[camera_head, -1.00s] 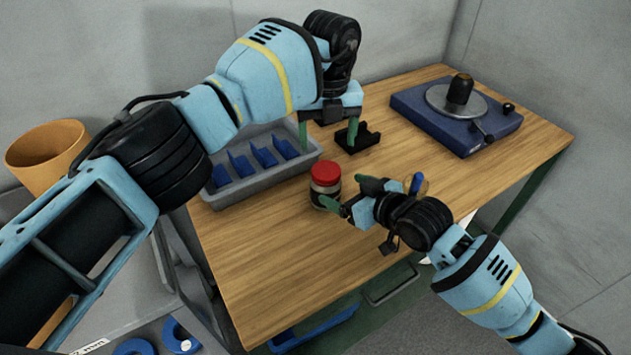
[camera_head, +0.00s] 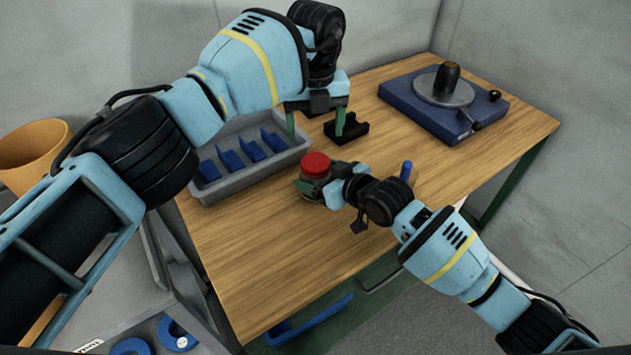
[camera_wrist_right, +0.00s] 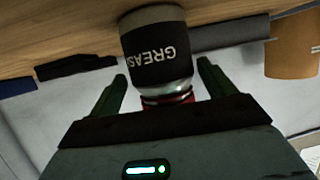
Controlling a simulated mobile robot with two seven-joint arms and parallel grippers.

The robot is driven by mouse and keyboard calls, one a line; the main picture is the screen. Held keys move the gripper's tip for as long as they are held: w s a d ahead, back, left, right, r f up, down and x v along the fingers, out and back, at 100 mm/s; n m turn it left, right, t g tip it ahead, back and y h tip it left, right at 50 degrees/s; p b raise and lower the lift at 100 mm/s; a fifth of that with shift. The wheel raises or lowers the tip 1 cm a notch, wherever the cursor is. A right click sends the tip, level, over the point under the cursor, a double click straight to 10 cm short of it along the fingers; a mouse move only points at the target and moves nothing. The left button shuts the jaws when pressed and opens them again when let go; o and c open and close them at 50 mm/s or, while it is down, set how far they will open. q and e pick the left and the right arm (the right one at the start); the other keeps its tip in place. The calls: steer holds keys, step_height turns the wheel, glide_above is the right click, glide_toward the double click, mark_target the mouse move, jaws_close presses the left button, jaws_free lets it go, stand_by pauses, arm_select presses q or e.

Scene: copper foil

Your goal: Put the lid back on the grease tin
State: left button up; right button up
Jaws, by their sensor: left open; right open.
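My left gripper (camera_head: 315,122) is open and empty, fingers down, behind the tin near a black holder.
The black holder (camera_head: 352,131) stands beside my left gripper. A grey tray (camera_head: 212,192) with blue dividers is left of the tin. A blue-based turntable device (camera_head: 404,100) sits at the back right. A blue-tipped object (camera_head: 406,170) stands behind my right arm. The front of the table is clear.

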steer(key=shift+x, duration=1.2)
steer(key=c, duration=1.7)
arm_select(q)
steer(key=n, duration=0.4)
steer(key=shift+d+n, duration=0.1)
steer(key=shift+n, duration=0.2)
arm_select(e)
jaws_close()
arm_select(q)
steer(key=n, duration=0.4)
steer(key=shift+w, duration=0.1)
steer(key=shift+f, duration=0.15)
